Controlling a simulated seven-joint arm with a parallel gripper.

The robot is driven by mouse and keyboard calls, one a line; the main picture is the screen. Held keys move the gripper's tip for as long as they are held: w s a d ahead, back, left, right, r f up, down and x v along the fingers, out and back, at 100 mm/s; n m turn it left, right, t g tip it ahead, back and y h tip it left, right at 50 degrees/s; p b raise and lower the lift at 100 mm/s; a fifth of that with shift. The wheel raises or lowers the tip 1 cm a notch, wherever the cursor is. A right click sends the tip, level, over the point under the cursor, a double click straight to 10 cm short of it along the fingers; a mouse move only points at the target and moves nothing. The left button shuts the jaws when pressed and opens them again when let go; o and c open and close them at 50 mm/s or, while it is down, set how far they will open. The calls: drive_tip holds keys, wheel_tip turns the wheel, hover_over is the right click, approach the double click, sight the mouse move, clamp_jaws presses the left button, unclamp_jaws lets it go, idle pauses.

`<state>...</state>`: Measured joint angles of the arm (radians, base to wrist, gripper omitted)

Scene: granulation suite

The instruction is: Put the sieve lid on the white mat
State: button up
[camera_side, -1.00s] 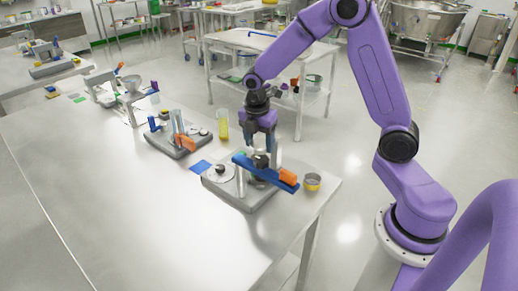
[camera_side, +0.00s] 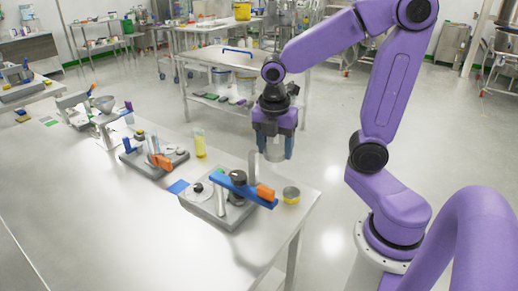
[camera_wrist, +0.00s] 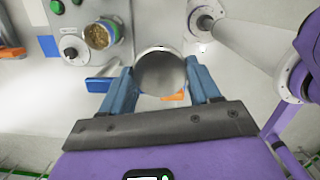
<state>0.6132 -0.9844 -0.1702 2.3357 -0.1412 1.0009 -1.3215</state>
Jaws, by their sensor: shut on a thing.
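My gripper (camera_side: 274,150) is shut on a round grey metal piece that looks like the sieve lid (camera_wrist: 160,72). In the wrist view the lid sits between the two blue fingers, its round face towards the camera. In the side view it shows as a pale grey shape between the fingertips, held in the air above and behind the near grey station (camera_side: 208,212). An open round container of brown granules (camera_wrist: 100,34) stands on that station, apart from the lid. I cannot make out the white mat with certainty in either view.
The station carries a blue bar with an orange end (camera_side: 265,193), an upright post and a white disc with a dark knob (camera_side: 197,188). A blue square (camera_side: 178,187) lies left. The table's front left (camera_side: 90,220) is clear.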

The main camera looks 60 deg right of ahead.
drive_tip(key=w+d+f+n, duration=0.1)
drive_tip(key=w+f+n, duration=0.3)
drive_tip(key=w, duration=0.6)
drive_tip(key=w+d+f+n, duration=0.2)
drive_tip(key=w+f+n, duration=0.3)
drive_tip(key=w, duration=0.5)
drive_tip(key=w+d+f+n+t+y, duration=0.1)
drive_tip(key=w+f+n, duration=0.3)
drive_tip(key=w, duration=0.6)
drive_tip(key=shift+w+d+f+n, duration=0.2)
drive_tip(key=shift+d+f, duration=0.2)
drive_tip(key=shift+f, duration=0.2)
drive_tip(key=shift+w+d+f+n, duration=0.1)
drive_tip(key=shift+w+d+f, duration=0.1)
drive_tip(key=shift+d+f, duration=0.3)
approach(199, 173)
drive_tip(key=shift+s+f, duration=0.45)
drive_tip(key=shift+s, duration=0.1)
drive_tip(key=shift+w+d+f, duration=0.15)
drive_tip(key=shift+w+f, duration=0.65)
drive_tip(key=shift+f, duration=1.55)
drive_tip(key=shift+f, duration=0.2)
drive_tip(key=o, duration=1.1)
